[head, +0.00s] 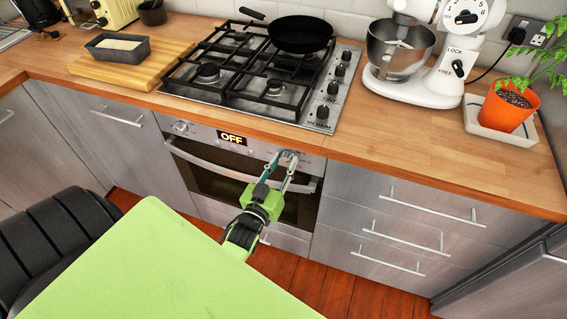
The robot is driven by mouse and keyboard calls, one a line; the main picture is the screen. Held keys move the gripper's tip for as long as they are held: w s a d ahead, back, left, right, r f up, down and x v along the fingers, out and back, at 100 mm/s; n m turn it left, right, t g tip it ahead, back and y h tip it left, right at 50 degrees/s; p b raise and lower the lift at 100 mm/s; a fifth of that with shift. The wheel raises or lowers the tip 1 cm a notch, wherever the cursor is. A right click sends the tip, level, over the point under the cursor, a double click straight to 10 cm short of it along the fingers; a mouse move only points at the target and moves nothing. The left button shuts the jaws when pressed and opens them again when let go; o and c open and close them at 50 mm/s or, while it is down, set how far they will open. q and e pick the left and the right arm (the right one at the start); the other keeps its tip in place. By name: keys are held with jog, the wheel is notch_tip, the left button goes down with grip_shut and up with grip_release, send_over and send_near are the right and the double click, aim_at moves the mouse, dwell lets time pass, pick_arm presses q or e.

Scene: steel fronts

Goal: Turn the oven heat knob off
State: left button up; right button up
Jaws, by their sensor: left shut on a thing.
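The oven (245,178) is built in under the hob, with a steel control panel. Its display (232,138) reads OFF. One oven knob (180,126) sits at the left end of the panel, clear of my gripper. My left gripper (284,158), with a bright green body, reaches up to the panel's right end. Its fingers are shut on the right oven knob (290,153), which they partly hide. I cannot read that knob's pointer or markings. My right gripper is not in view.
The oven handle (215,165) runs just below the panel. Above are the gas hob (333,98) with its own knobs and a black pan (300,33). A stand mixer (440,85) and potted plant (505,108) stand right. Drawers (410,220) flank the oven.

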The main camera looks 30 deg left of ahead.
pick_arm(q)
jog(key=shift+n, duration=0.7)
jog(key=n+p, duration=0.1)
jog(key=n, duration=0.6)
jog(key=shift+n, duration=0.3)
jog(key=shift+f+n, duration=0.1)
jog(key=shift+n, duration=0.2)
jog(key=o, duration=1.1)
